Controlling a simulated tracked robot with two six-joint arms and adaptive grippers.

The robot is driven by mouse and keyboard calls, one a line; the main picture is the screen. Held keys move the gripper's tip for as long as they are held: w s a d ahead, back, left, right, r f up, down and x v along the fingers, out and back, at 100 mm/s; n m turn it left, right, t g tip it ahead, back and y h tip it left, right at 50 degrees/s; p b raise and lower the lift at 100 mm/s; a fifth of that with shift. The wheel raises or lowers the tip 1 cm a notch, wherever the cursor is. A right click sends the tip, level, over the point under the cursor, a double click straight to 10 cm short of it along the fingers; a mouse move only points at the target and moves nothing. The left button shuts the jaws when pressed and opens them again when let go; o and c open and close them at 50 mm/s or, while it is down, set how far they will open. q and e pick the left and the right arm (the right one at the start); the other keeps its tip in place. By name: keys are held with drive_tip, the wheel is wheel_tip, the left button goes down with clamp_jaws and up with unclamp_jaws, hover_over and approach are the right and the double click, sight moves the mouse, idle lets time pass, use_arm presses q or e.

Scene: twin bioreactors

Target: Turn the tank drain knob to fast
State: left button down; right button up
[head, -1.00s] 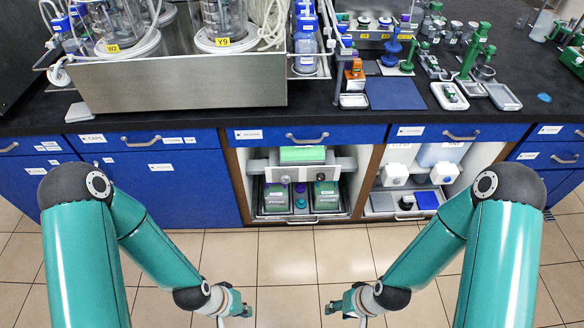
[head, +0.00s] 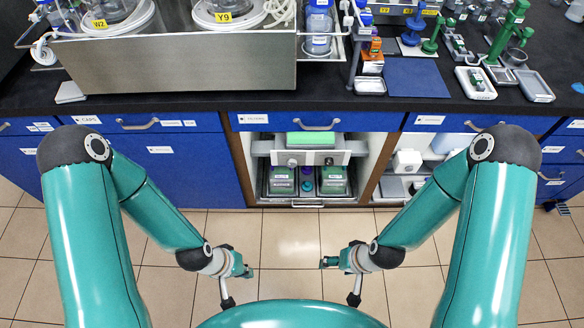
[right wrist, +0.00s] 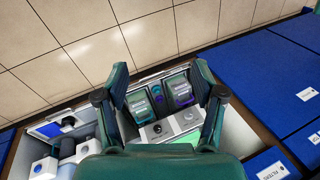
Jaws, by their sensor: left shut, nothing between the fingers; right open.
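A grey panel with two small round knobs sits in the open middle cabinet. The left knob (head: 292,160) and the right knob (head: 329,160) show in the head view. The right wrist view shows a dark knob (right wrist: 157,128) and a paler one (right wrist: 188,116) on this panel. I cannot read their labels, so I cannot tell which is the tank drain knob or its setting. My left gripper (head: 246,271) is shut and empty over the floor in front of the cabinet. My right gripper (head: 324,262) is open and empty; its spread fingers (right wrist: 160,72) frame the cabinet.
Two green-fronted containers (head: 283,181) (head: 333,180) stand in a pull-out tray (head: 308,199). A green block (head: 310,138) lies above the panel. Blue drawers and doors (head: 180,170) flank the opening. The dark bench top (head: 200,102) overhangs. Tiled floor (head: 290,235) is clear.

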drive_tip(key=w+a+f+n+t+h+b, duration=0.15)
drive_tip(key=w+f+t+b, duration=0.25)
drive_tip(key=w+f+b, duration=0.55)
drive_tip(key=n+t+h+b, duration=0.25)
drive_tip(key=t+b, duration=1.05)
drive_tip(key=b, duration=0.7)
approach(292, 166)
drive_tip(key=w+b, duration=0.4)
drive_tip(key=w, duration=0.4)
drive_tip(key=shift+w+b, duration=0.15)
drive_tip(key=shift+b, duration=0.2)
drive_tip(key=shift+w+r, duration=0.15)
drive_tip(key=shift+w, duration=0.4)
drive_tip(key=c, duration=1.1)
drive_tip(key=shift+c, duration=0.2)
